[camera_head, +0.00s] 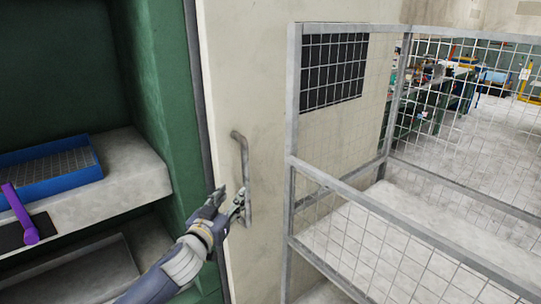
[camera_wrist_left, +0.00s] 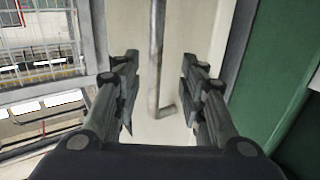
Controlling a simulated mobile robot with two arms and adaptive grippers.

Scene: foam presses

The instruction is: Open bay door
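The bay door (camera_head: 265,90) is a pale cream panel beside the green press frame. A grey vertical bar handle (camera_head: 244,165) is fixed on it. My left gripper (camera_head: 232,201) is at the lower part of the handle. In the left wrist view the handle (camera_wrist_left: 157,60) runs down between the two fingers of my left gripper (camera_wrist_left: 158,85), which stand apart with a gap on each side of the bar. The fingers are open and do not appear to touch it. My right gripper is in neither view.
A wire mesh cage (camera_head: 420,235) stands close to the right of the handle. On the left, a blue tray (camera_head: 90,172) and a purple tool (camera_head: 20,212) lie in the green bay (camera_head: 165,85) on a grey shelf (camera_head: 140,180).

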